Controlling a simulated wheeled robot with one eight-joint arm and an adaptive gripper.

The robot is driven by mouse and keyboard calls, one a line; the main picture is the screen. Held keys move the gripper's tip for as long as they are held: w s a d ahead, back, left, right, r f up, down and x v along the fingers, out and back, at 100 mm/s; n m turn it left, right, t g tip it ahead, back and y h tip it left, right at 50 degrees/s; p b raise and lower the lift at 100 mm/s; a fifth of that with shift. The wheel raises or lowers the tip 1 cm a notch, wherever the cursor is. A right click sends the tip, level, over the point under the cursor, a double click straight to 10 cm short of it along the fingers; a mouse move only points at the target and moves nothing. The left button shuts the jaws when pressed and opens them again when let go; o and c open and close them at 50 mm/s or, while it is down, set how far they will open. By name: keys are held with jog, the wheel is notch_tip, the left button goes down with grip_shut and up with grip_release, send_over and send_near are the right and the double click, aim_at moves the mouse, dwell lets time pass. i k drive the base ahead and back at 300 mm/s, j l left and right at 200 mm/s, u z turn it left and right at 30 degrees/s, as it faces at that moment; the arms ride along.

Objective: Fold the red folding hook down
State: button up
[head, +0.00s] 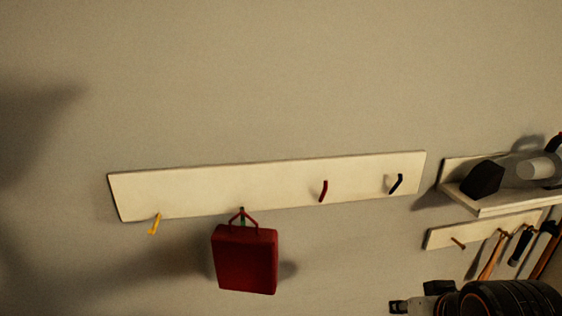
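The red folding hook (323,191) is a small dark red peg on a long cream board (280,180) fixed to the wall. It lies against the board's face, right of the middle, with its upper end near mid-height and its lower end near the board's bottom edge. Nothing hangs on it. My gripper (398,306) is at the bottom edge, right of centre, below and right of the red hook and apart from it. It points left and is partly cut off by the frame, so its opening does not show.
A shelf (490,203) with objects and a tool rack (440,238) are at the right.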

aim_at(325, 189)
jog(key=i+j+z, duration=0.15)
jog(key=j+z, duration=0.15)
jog(key=j, duration=0.45)
jog(key=j+z, duration=0.25)
jog(key=j, duration=0.5)
